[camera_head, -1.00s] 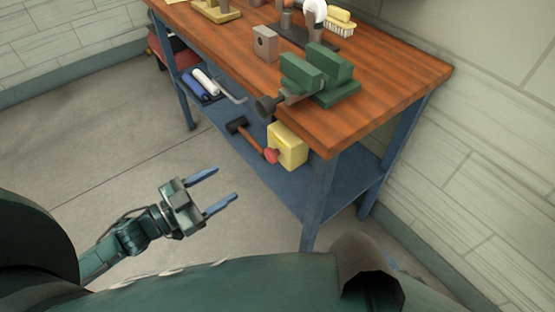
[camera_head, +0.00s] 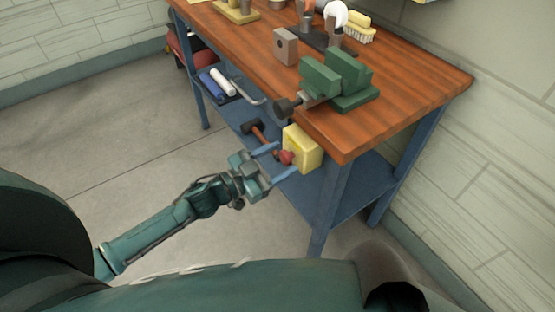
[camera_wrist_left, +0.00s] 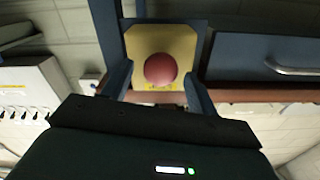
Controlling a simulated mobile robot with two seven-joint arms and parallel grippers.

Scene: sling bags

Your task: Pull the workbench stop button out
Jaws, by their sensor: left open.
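The stop button is a red knob (camera_head: 286,157) on the front of a yellow box (camera_head: 304,148) at the workbench's front edge, below the top. In the left wrist view the red knob (camera_wrist_left: 160,69) sits centred between my two fingers, with the yellow box (camera_wrist_left: 184,46) behind it. My left gripper (camera_head: 281,162) is open, its fingers reaching to either side of the knob. In the wrist view both fingers look apart from the knob. My right gripper is not in view.
The wooden workbench top (camera_head: 420,95) carries a green vise (camera_head: 335,78), whose dark handle (camera_head: 287,106) juts out above the yellow box. A hammer (camera_head: 256,131) lies on the blue lower shelf. The floor at left is clear.

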